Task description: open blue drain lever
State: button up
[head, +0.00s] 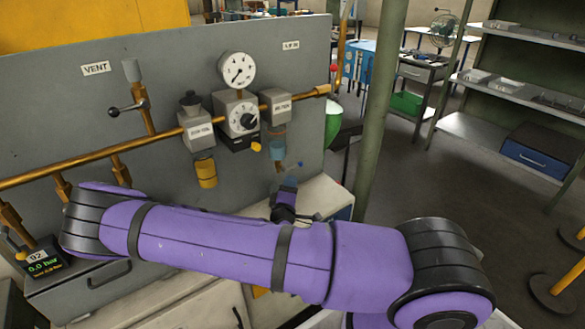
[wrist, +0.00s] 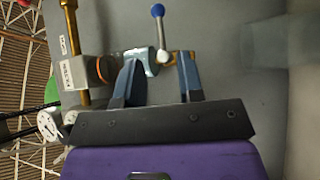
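The drain lever shows in the wrist view as a thin pale rod with a blue ball knob (wrist: 158,10). Its lower end meets a pale and brass hub (wrist: 163,55). My gripper (wrist: 163,60) has two blue-grey fingers spread apart, with the hub between or just beyond their tips; I cannot tell whether they touch it. The knob lies beyond the fingertips, near the top of the picture. In the head view my gripper (head: 287,192) is low in front of the panel, partly hidden by my purple arm. A small blue spot there (head: 300,163) may be the knob.
A grey panel (head: 60,120) carries a brass pipe (head: 85,161), a round gauge (head: 237,70), a regulator (head: 240,118) and a black-knobbed vent lever (head: 114,111). A green post (head: 380,100) stands to the right. Open floor (head: 440,190) lies beyond it.

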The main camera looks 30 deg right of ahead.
aim_at(294, 167)
jog(key=x, duration=0.9)
jog(key=shift+d, duration=0.1)
grip_shut()
